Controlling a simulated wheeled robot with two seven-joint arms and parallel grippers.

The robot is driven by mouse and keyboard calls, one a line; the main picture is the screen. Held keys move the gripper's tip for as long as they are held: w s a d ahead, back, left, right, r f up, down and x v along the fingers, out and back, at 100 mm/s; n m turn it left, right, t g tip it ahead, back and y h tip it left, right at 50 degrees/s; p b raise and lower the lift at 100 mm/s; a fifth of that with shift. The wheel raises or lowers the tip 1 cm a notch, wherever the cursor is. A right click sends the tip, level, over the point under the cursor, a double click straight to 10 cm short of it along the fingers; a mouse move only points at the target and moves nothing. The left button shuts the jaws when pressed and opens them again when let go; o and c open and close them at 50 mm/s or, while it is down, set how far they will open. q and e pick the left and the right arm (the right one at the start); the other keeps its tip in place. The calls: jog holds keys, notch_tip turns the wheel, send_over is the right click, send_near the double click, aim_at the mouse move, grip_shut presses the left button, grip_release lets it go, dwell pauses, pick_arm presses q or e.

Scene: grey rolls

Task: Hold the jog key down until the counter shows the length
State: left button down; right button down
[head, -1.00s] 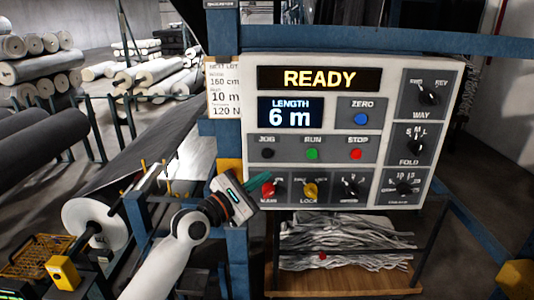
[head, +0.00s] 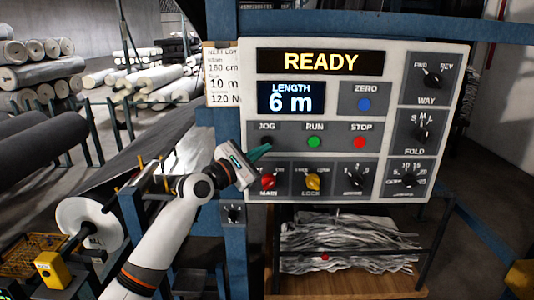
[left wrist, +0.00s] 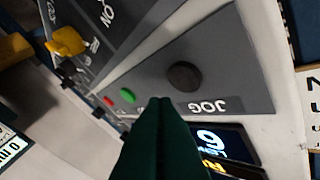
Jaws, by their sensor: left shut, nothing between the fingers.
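The control panel (head: 388,112) faces me. Its top display (head: 307,61) reads READY and its length counter (head: 290,97) reads 6 m. The note card (head: 222,76) left of the panel shows 10 m. My left gripper (head: 262,153) is shut and empty in front of the panel, just below the JOG label. In the head view it covers the jog key. In the left wrist view the dark round jog key (left wrist: 184,76) is in clear sight, and the shut fingertips (left wrist: 160,103) are beside it; whether they touch the panel I cannot tell. My right gripper is not in view.
The green RUN key (head: 314,142) and red STOP key (head: 359,142) are to the right of JOG. The blue ZERO key (head: 364,104) is above them. The red main knob (head: 268,181) and yellow lock knob (head: 313,181) are just below. A blue post (head: 236,240) stands at the panel's left.

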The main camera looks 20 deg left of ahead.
pick_arm(q)
jog(key=shift+w+a+r, duration=0.1)
jog(key=shift+w+a, duration=0.05)
jog(key=shift+w, duration=0.45)
jog(key=shift+w, duration=0.1)
dwell(1.6)
jog(key=shift+w+a, duration=0.1)
jog(key=shift+w, duration=0.2)
jog(key=shift+w+a+b, duration=0.15)
jog(key=shift+w+b, duration=0.2)
jog(key=shift+b, duration=0.1)
dwell(0.6)
dwell(0.8)
jog(key=shift+s+r+p, duration=0.1)
jog(key=shift+s+p, duration=0.35)
jog(key=shift+p, duration=0.4)
jog(key=shift+s+d, duration=0.2)
jog(key=shift+s, duration=0.15)
